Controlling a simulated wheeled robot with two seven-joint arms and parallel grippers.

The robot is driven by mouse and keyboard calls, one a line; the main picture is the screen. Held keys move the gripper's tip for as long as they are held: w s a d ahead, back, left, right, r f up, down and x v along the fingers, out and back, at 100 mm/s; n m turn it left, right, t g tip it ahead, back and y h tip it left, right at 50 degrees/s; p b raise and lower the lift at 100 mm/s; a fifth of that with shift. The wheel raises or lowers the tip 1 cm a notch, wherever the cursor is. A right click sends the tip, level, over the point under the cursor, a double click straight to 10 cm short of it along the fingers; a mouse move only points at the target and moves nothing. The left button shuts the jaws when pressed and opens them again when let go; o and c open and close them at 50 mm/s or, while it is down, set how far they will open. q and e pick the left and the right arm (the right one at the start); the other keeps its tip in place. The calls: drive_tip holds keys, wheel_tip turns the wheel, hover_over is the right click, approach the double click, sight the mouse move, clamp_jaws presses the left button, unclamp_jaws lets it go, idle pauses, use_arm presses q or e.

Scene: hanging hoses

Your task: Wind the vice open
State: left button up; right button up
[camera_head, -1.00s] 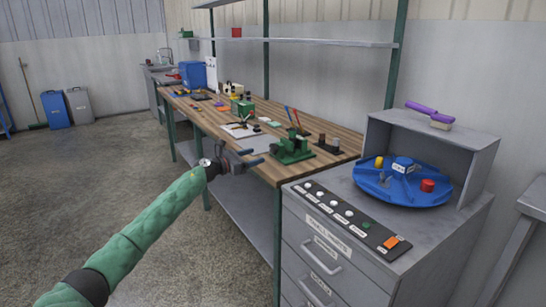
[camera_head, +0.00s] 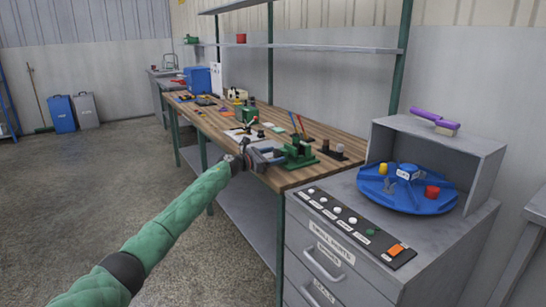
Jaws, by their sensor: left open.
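A green vice (camera_head: 300,154) stands near the front edge of the wooden bench, toward its right end. My left arm, in a green sleeve, reaches up from the lower left. My left gripper (camera_head: 272,155) is open at the bench edge, just left of the vice, with its fingers pointing toward it. The fingertips are close to the vice's near left side; I cannot tell whether they touch it. The vice's handle and jaw gap are too small to make out. My right gripper is not in view.
The bench (camera_head: 333,166) holds several small tools and parts behind the vice. A grey drawer cabinet (camera_head: 316,240) stands at the right, with a button panel (camera_head: 357,222) and a blue round tray (camera_head: 407,201). Open floor lies left of the bench.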

use_arm(q)
drive_tip(key=c, duration=1)
drive_tip(key=shift+n, duration=0.3)
drive_tip(key=shift+r+n+p, duration=0.1)
drive_tip(key=shift+n+p, duration=0.65)
drive_tip(key=shift+n, duration=0.45)
drive_tip(key=shift+n+p, duration=0.95)
drive_tip(key=shift+n, duration=0.95)
drive_tip(key=o, duration=1)
